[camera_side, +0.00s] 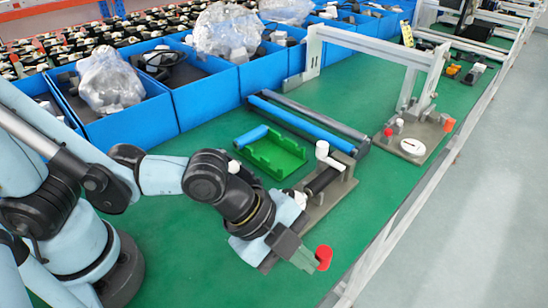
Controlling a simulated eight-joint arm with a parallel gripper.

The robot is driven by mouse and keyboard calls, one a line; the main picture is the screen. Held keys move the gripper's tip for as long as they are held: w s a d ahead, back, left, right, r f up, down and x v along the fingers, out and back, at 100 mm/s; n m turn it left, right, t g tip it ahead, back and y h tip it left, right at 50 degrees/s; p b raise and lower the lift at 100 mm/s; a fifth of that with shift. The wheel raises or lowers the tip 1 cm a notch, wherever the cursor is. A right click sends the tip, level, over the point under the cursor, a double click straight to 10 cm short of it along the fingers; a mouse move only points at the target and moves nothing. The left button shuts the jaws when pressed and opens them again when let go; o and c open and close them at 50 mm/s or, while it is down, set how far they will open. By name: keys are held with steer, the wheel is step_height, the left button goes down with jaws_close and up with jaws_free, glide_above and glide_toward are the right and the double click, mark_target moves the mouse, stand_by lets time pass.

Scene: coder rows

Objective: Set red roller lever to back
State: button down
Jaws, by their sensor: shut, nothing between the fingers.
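The red roller lever (323,257) has a bright red cylindrical knob and stands near the front end of a grey-brown fixture plate (338,189). My gripper (308,262) is shut and reaches down to the right, its tips just left of the red knob. I cannot tell whether the tips touch the knob. The lever's lower part and the near portion of the plate are hidden behind my gripper and wrist. A dark roller (322,180) and a white T-shaped handle (328,155) sit on the same plate.
A green tray (285,168) and a blue roller (305,123) lie behind the fixture. A grey gantry frame (375,48) stands on another plate at the back right. Blue bins (205,98) line the far side. Green table (200,275) is clear at front; a pale rail edges the right.

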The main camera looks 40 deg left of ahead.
steer(key=w+n, duration=0.1)
steer(key=w+n+t+y, duration=0.1)
steer(key=n, duration=0.1)
steer(key=shift+w+d+y, duration=0.3)
steer(key=shift+w, duration=0.05)
steer(key=shift+w+a, duration=0.1)
steer(key=shift+w, duration=0.95)
steer(key=s, duration=0.2)
steer(key=s+d, duration=0.1)
steer(key=shift+s, duration=0.35)
steer(key=s+d+v, duration=0.1)
steer(key=v, duration=0.9)
steer(key=shift+s+f, duration=0.1)
